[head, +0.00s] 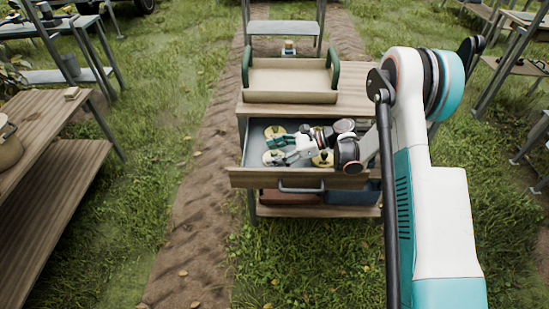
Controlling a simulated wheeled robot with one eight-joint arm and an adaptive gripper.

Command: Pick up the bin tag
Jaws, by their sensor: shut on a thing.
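Several round, pale yellow tag-like discs lie in the open drawer (252,147), one at its back left (275,131), one at its front left (271,158) and one under my wrist (322,160). My gripper (271,148) reaches into the drawer from the right, with its fingers low at the left discs. It is shut on a bin tag, apparently one of these discs. The fingers hide the grip, and I cannot tell which disc is held or whether it is lifted clear.
A wooden tray with green handles (290,75) stands on the cabinet top (354,103). The drawer front has a metal handle (301,188). A red-brown box (292,197) and a blue bin (352,192) sit below. A wooden bench (40,125) stands left, beyond a dirt path.

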